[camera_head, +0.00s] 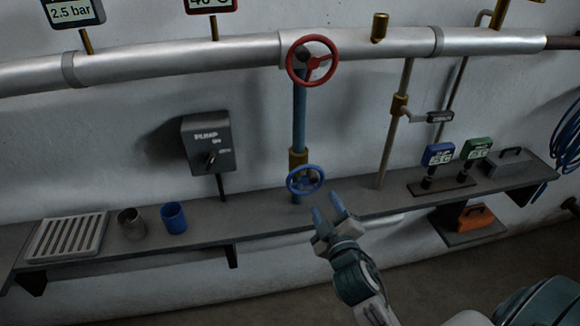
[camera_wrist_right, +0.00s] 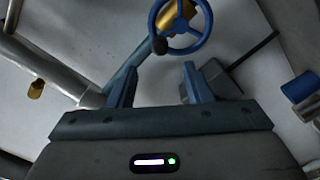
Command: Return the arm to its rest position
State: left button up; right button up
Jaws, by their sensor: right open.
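My right gripper (camera_head: 328,212) is open and empty in the head view, in front of the shelf and just below the blue handwheel (camera_head: 305,180). In the right wrist view its two fingers (camera_wrist_right: 160,88) stand apart, with the blue handwheel (camera_wrist_right: 182,24) beyond the tips and not between them. The gripper appears apart from the wheel. My right arm (camera_head: 358,275) reaches up from the lower right. My left gripper is in neither view.
A red handwheel (camera_head: 312,61) sits on the thick pipe (camera_head: 190,58). The shelf (camera_head: 262,205) holds a white rack (camera_head: 66,237), a metal cup (camera_head: 131,223), a blue cup (camera_head: 173,217) and two gauges. A pump switch box (camera_head: 207,143) is on the wall. An orange toolbox (camera_head: 474,217) sits lower right.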

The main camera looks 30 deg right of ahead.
notch_tip(320, 180, down, 25)
jog(key=g+y, duration=0.1)
jog(key=g, duration=0.4)
jog(key=s+f+m+g+y+b, duration=0.15)
jog(key=s+f, duration=0.25)
jog(key=f, duration=0.5)
jog(key=s+f+m+g+h, duration=0.1)
jog(key=s+f+g, duration=0.15)
jog(key=f, duration=0.65)
jog(key=s+f+m+g+y, duration=0.1)
jog(key=s+f+m+g, duration=0.15)
jog(key=s+f, duration=1.15)
jog(key=s+f+g, duration=0.2)
jog(key=s+f, duration=0.3)
jog(key=s, duration=0.5)
jog(key=s+f+m+g+b, duration=0.1)
jog(key=s+f+g, duration=0.2)
jog(key=s, duration=0.7)
notch_tip(320, 180, down, 2)
jog(key=shift+s+d+f+m+y, duration=0.15)
jog(key=shift+s+d+m+y, duration=0.1)
jog(key=shift+s+m+y, duration=0.1)
dwell(0.5)
